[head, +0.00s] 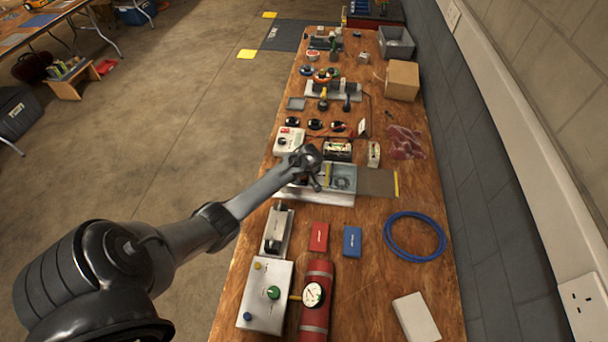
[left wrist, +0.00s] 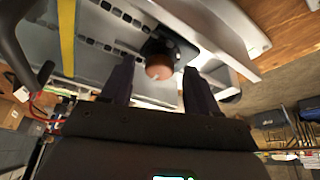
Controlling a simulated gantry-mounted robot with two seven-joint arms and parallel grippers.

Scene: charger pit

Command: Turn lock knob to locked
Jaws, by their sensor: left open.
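The lock knob (left wrist: 159,66) is a round, brownish-orange knob on a black base, fixed to a pale grey slotted panel (left wrist: 95,40). In the left wrist view it lies between the tips of my left gripper (left wrist: 158,72). The fingers are open, one on each side, and I cannot tell whether either touches it. In the head view my left gripper (head: 316,180) is over the grey charger unit (head: 322,198) and hides the knob. How far the knob is turned is unclear. My right gripper is not in view.
A white box with a red button (head: 289,141) stands just behind the unit. Nearer are a metal bracket (head: 278,231), a red box (head: 319,237), a blue box (head: 352,241), a blue cable coil (head: 414,237) and a red cylinder (head: 317,318). Bare wood shows around the coil.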

